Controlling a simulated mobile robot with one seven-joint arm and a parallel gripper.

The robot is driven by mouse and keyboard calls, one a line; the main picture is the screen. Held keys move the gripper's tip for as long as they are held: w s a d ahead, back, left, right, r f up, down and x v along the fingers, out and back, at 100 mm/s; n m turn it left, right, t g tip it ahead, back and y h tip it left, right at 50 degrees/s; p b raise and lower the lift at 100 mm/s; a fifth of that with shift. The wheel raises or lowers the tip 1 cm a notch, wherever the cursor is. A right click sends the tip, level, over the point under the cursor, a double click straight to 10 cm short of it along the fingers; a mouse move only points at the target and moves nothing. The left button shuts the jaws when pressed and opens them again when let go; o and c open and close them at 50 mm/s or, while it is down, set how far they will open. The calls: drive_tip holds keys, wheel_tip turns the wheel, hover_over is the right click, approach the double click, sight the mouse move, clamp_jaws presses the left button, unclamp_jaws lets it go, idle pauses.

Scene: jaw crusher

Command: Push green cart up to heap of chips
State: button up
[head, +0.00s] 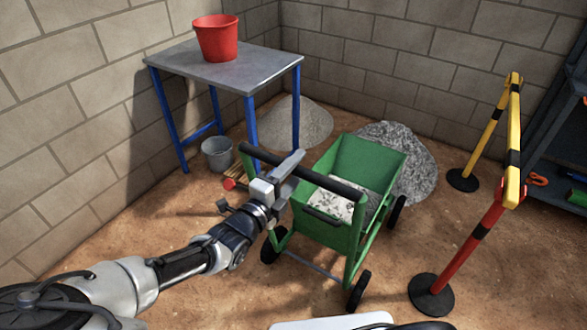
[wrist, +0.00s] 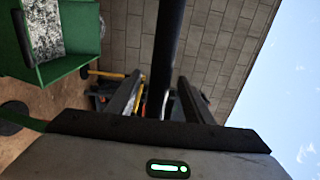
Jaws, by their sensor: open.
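The green cart (head: 330,232) stands upright on its wheels on the dirt floor, with grey material inside. Its far end is close to the grey heap of chips (head: 418,170), which the cart partly hides; I cannot tell whether they touch. The cart's black handle bar (head: 335,185) runs across its near side. My gripper (head: 288,165) is open at the left part of this bar. In the wrist view the dark bar (wrist: 168,45) runs between the two open fingers; contact is unclear. The cart's green side (wrist: 75,66) shows at the left there.
A table (head: 225,66) with blue legs stands left, with a red bucket (head: 216,38) on it. A grey bucket (head: 217,153) and a tan heap (head: 297,125) are near it. A red-and-yellow barrier (head: 470,235) stands right, before a dark shelf (head: 555,150). Block walls close the back.

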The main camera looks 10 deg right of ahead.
drive_tip(key=shift+w+d, duration=0.15)
drive_tip(key=shift+c, duration=0.4)
clamp_jaws()
idle(1.0)
